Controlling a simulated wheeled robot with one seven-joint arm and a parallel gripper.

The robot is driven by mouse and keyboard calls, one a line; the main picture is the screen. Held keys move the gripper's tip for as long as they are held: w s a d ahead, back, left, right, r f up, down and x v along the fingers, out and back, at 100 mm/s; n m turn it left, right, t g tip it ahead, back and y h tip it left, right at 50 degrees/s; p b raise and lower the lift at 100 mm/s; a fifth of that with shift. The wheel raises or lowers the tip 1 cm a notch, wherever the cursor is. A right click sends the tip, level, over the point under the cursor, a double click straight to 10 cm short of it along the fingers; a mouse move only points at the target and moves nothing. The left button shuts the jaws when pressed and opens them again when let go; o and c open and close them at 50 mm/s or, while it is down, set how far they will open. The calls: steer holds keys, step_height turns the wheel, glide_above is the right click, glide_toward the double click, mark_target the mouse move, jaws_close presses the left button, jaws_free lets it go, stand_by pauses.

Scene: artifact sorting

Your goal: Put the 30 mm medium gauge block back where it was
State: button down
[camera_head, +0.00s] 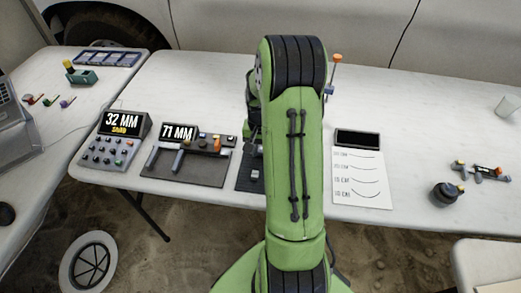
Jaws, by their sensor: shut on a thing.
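My green arm (295,150) rises through the middle of the picture and hides part of the table behind it. My gripper is hidden behind the arm, so its fingers and anything between them do not show. A dark pad (245,186) shows just left of the arm, with a small grey block (254,175) on it. A dark board (207,178) with a "71 MM" display (179,133) stands left of that pad and carries grey bars (178,161) and several small pieces. I cannot tell which piece, if any, is the 30 mm medium gauge block.
A button panel reading "32 MM SAND" (113,138) stands at the left. A white sheet with curves (361,180) lies right of the arm.

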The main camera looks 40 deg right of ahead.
mark_target(260, 152)
steer(key=c, duration=0.9)
jaws_free()
steer(key=shift+f, duration=0.15)
steer(key=shift+c, duration=0.2)
steer(key=a+r+n+p, duration=0.1)
steer(key=a+r+p, duration=0.1)
steer(key=r, duration=0.7)
steer(key=a+r+n+p, duration=0.1)
steer(key=a+r+p, duration=0.15)
steer(key=r, duration=0.55)
steer(key=s+a+r+n+t, duration=0.2)
steer(key=s+a+r+n, duration=0.2)
steer(key=s+a, duration=0.3)
steer(key=s+a+r+n+t, duration=0.3)
steer(key=s+a, duration=0.4)
steer(key=a, duration=0.3)
steer(key=shift+s+a+r+n+t, duration=0.25)
steer(key=shift+s+r+n+t, duration=0.1)
steer(key=shift+r+n, duration=0.4)
